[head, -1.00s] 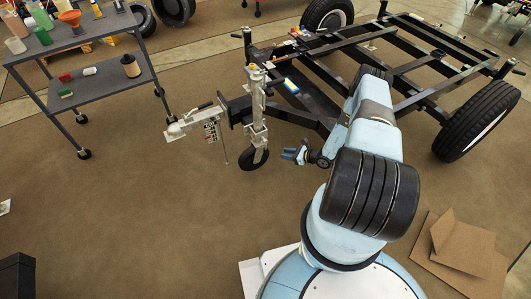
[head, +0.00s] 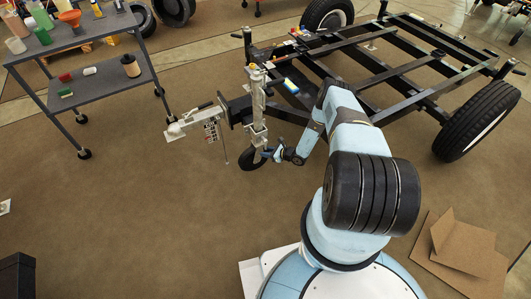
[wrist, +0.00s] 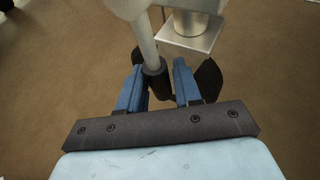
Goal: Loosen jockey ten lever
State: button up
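In the wrist view a grey lever rod with a black grip (wrist: 155,82) comes down from the top. My gripper (wrist: 159,70) has its two blue fingers apart on either side of this grip. The grip is nearer the left finger; I cannot tell whether they touch. In the head view my gripper (head: 270,154) is low beside the jockey wheel (head: 251,159), on its right. The silver jockey stand (head: 258,105) stands upright above the wheel. The lever cannot be made out in the head view.
The silver coupling (head: 183,124) juts left from the stand. The black trailer frame (head: 318,103) spreads behind and right of my arm. A grey cart (head: 105,82) with bottles and cans stands at upper left. Cardboard (head: 462,247) lies at lower right.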

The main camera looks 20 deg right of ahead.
jog(key=shift+w+a+f, duration=0.1)
jog(key=shift+w+a, duration=0.05)
jog(key=shift+a, duration=0.05)
jog(key=shift+c, duration=0.3)
grip_shut()
